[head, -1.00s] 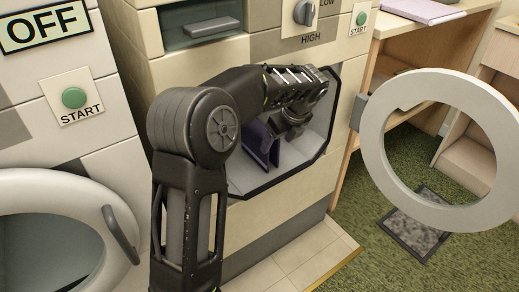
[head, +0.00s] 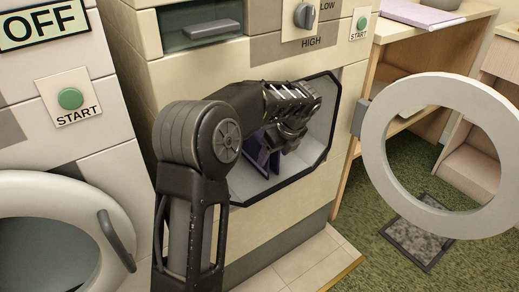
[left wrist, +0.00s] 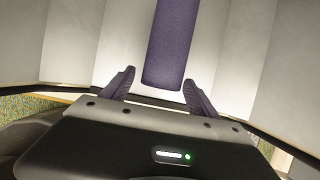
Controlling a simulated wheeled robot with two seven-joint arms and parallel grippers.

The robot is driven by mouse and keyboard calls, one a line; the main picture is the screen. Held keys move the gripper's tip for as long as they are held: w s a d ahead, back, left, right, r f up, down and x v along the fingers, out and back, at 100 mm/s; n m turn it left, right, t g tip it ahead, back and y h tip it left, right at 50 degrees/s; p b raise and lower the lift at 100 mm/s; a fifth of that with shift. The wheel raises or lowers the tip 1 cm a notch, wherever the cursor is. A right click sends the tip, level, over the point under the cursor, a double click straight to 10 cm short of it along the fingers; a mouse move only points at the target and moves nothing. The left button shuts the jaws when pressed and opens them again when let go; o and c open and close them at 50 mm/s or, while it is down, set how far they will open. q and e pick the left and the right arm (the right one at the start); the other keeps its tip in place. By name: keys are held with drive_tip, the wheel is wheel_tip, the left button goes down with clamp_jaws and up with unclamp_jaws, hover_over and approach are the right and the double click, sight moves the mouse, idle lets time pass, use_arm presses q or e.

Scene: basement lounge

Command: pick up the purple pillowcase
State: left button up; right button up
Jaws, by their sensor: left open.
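The purple pillowcase (head: 273,162) stands as a narrow upright shape inside the open drum of the middle machine, partly hidden by my gripper. In the left wrist view the pillowcase (left wrist: 167,45) is a flat purple strip, its near end reaching toward the gap between the fingers. My left gripper (left wrist: 158,77) is open, with a dark finger on each side of the strip, and no grip on it shows. In the head view the left gripper (head: 272,146) is at the drum opening. My right gripper is not in view.
The machine's round door (head: 377,160) hangs open on the right. A second machine with a closed round door (head: 120,240) is at the left. A wooden desk (head: 420,30) with a pink-purple folder (head: 422,13) is behind. The drum's pale walls surround the gripper.

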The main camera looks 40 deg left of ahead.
use_arm(q)
drive_tip(key=b+x, duration=0.1)
drive_tip(key=x, duration=0.2)
drive_tip(key=shift+a+f, duration=0.2)
drive_tip(key=shift+f, duration=0.15)
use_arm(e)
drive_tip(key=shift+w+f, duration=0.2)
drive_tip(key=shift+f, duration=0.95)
use_arm(q)
drive_tip(key=shift+c, duration=0.2)
clamp_jaws()
drive_tip(key=shift+r, duration=0.2)
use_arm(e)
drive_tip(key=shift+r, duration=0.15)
